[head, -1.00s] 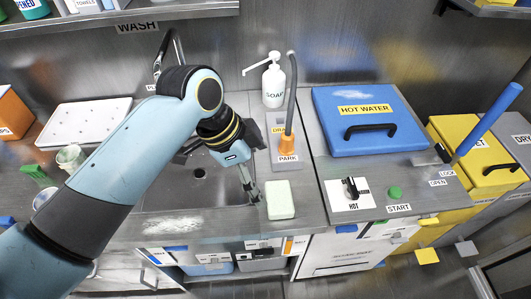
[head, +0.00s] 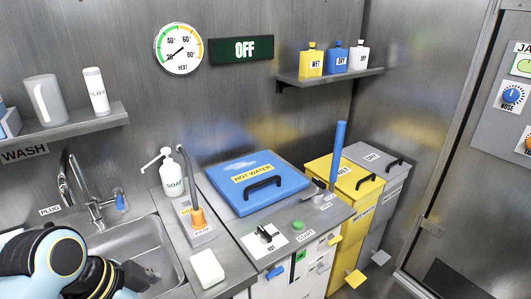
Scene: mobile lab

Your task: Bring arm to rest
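My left arm (head: 55,262) shows at the lower left of the head view, over the front of the sink (head: 165,243). My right arm and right gripper are not in the picture. A pale sponge-like block (head: 207,267) lies on the counter right of the sink, apart from the visible part of my arm.
A soap bottle (head: 172,174) and an orange-based hose in its park holder (head: 198,218) stand behind the block. The blue hot water lid (head: 230,183) is shut. A yellow bin (head: 335,180) and a grey bin (head: 378,155) stand right.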

